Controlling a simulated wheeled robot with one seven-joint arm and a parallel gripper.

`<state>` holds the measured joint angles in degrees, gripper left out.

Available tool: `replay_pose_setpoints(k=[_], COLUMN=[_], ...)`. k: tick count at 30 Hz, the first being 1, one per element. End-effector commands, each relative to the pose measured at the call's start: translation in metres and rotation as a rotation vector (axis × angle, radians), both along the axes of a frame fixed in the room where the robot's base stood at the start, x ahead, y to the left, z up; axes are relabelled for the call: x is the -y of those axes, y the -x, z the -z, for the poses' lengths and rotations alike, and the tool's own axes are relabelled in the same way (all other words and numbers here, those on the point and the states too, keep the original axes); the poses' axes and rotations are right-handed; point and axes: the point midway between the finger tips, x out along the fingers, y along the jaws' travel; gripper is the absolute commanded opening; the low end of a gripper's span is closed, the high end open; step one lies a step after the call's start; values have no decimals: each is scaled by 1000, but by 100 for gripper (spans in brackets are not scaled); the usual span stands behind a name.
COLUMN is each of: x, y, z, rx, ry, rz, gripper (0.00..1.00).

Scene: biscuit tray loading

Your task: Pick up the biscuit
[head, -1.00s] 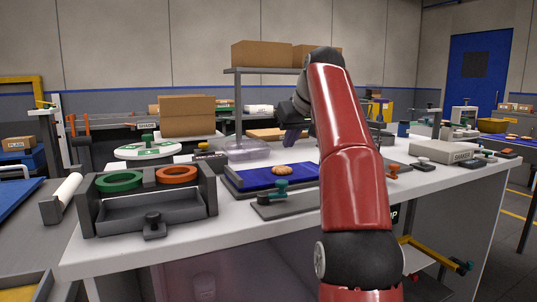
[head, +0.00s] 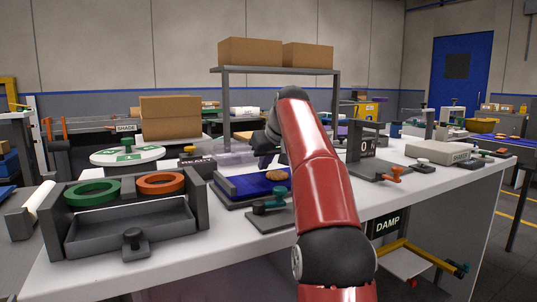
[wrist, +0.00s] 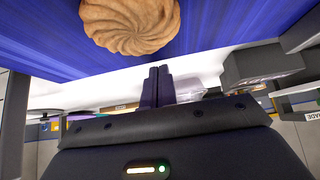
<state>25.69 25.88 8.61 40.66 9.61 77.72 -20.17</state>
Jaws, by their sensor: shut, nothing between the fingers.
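A round, golden, swirled biscuit (head: 277,175) lies on the blue surface of a dark-framed tray (head: 238,188) on the white bench. In the wrist view the biscuit (wrist: 130,25) is at the top, cut off by the edge, against the tray's blue surface (wrist: 230,25). My gripper (wrist: 159,72) shows there with its dark fingers together and nothing between them. The fingertips are just below the biscuit in that picture, apart from it. In the head view my gripper is small beside the tray's back, partly hidden by my red arm.
A teal-knobbed fixture (head: 268,213) stands in front of the tray. A grey holder (head: 130,225) with green and orange rings is at left. A shelf (head: 275,71) with cardboard boxes rises behind. An orange-knobbed plate (head: 380,172) lies to the right.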

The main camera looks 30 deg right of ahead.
Motion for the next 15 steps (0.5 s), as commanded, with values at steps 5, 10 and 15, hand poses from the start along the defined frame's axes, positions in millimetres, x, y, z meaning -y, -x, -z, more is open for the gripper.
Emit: replay_pose_setpoints(k=[5, 10, 15], x=[2, 2, 2], y=[26, 33, 34], z=[-2, -3, -4], rx=[6, 6, 6], ry=[4, 3, 2], rz=[5, 4, 3], gripper=[0, 0, 0])
